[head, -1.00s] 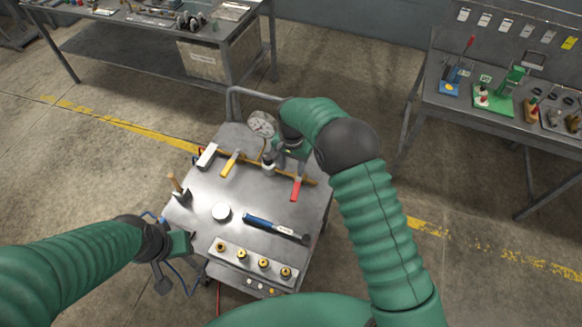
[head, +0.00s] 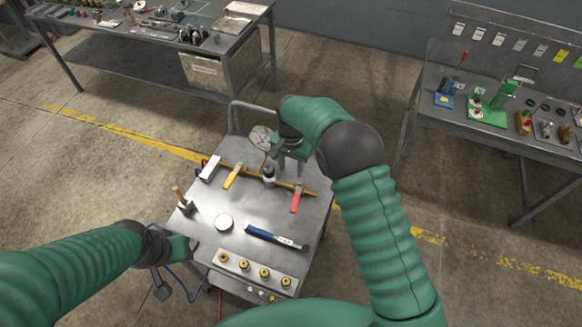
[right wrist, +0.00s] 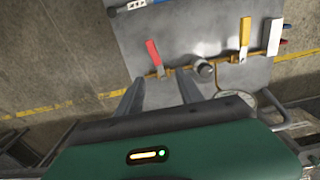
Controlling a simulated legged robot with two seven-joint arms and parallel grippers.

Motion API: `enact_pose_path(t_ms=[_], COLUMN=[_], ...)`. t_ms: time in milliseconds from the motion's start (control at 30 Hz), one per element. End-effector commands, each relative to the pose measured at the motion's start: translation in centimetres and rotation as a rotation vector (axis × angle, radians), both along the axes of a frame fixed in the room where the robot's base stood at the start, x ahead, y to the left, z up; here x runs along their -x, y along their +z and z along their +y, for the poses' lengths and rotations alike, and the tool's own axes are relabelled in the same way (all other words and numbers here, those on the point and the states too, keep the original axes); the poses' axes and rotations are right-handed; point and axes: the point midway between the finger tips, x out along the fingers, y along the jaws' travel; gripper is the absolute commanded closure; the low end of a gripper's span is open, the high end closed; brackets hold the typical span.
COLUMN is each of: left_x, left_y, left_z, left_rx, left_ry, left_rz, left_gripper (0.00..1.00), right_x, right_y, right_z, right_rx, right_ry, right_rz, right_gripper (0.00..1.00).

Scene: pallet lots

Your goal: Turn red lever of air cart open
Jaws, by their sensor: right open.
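The air cart (head: 265,213) stands in front of me with a brass pipe along its far side. The red lever (head: 296,202) sits at the pipe's right end, pointing across it toward me; it also shows in the right wrist view (right wrist: 153,54).
The cart top holds a hammer (head: 183,200), a round white disc (head: 224,222), a blue tool (head: 275,237) and a block with brass fittings (head: 257,268). A gauge (head: 261,138) is partly hidden by my right gripper. Workbenches stand far left and right.

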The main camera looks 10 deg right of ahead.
Motion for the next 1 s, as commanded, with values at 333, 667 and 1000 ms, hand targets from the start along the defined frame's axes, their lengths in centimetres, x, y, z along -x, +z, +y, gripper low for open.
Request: enact_pose_path(t_ms=[333,667,1000], left_x=[0.0,0.0,0.0], left_y=[0.1,-1.3,-3.3], left_z=[0.0,0.0,0.0], left_rx=[0.000,0.000,0.000], left_ry=[0.000,0.000,0.000], left_rz=[0.000,0.000,0.000], left_gripper=[0.64,0.64,0.64], right_x=[0.0,-0.1,-0.1], right_y=[-0.1,3.1,13.0], right_z=[0.0,0.1,0.1], right_rx=[0.000,-0.001,0.000], right_ry=[0.000,0.000,0.000], right_rz=[0.001,-0.006,-0.002], right_gripper=[0.56,0.56,0.56])
